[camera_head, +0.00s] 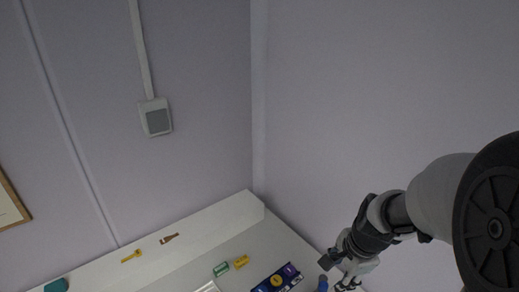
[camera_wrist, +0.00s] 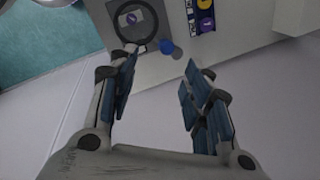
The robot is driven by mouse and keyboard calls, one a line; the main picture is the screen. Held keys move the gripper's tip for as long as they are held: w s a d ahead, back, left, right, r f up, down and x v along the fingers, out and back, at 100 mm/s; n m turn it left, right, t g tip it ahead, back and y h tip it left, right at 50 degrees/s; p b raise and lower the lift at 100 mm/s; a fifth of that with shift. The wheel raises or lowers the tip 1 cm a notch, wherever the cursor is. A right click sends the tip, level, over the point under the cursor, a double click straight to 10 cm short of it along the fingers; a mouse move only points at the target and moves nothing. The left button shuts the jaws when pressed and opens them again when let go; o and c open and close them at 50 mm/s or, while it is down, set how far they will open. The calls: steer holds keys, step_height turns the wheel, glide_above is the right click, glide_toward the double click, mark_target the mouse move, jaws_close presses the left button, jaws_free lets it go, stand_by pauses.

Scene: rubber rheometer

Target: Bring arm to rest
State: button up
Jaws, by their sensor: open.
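My gripper (camera_wrist: 160,90) is open and empty in the wrist view, its two blue-padded fingers spread apart. Below and between them is pale floor or wall surface, and the bench edge lies beyond the fingertips. In the head view my arm reaches in from the right, and its gripper end (camera_head: 348,275) is partly cut off at the bottom edge, by the right side of the bench.
The white bench (camera_head: 285,245) carries a blue tray (camera_head: 277,280) with a yellow round piece, a green item (camera_head: 221,269) and a yellow item (camera_head: 241,262). A blue ball-like object (camera_wrist: 167,46) sits beside a dark ring (camera_wrist: 134,22). Walls meet behind the bench.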

steer(key=s+a+r+n+b, duration=0.1)
steer(key=s+n+b, duration=0.2)
steer(key=s+n, duration=0.2)
steer(key=s+a+r+n+t+b, duration=0.1)
steer(key=s+a+r+n+b, duration=0.1)
steer(key=s+n, duration=0.3)
steer(key=s+a+r+n+t+h+b, duration=0.1)
steer(key=s+a+n+b, duration=0.1)
steer(key=s+n+b, duration=0.2)
steer(key=s+n, duration=0.2)
steer(key=s, duration=0.1)
steer(key=shift+s+a+r, duration=0.2)
steer(key=shift+s+r, duration=0.05)
steer(key=shift+s, duration=0.15)
